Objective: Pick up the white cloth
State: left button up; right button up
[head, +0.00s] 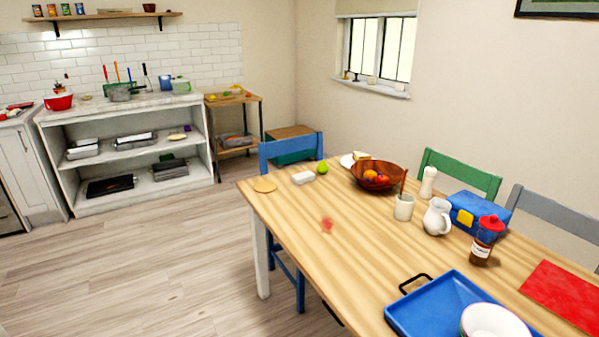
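No thing in view can be told for certain as the white cloth. Small white things also show on the far shelving (140,165), too small to identify. Neither of my grippers is in view.
A wooden fruit bowl (378,176), a cup (403,208), a white jug (437,217), a jar (486,240) and a blue tray (428,305) stand on the table. Blue (290,150), green (462,174) and grey chairs surround it. The floor at left (150,270) is clear.

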aim_at(302, 178)
jog(key=i+j+z, duration=0.15)
jog(key=i+j, duration=0.6)
jog(key=i+j+z, duration=0.15)
jog(key=i+j, duration=0.55)
jog(key=j, duration=0.15)
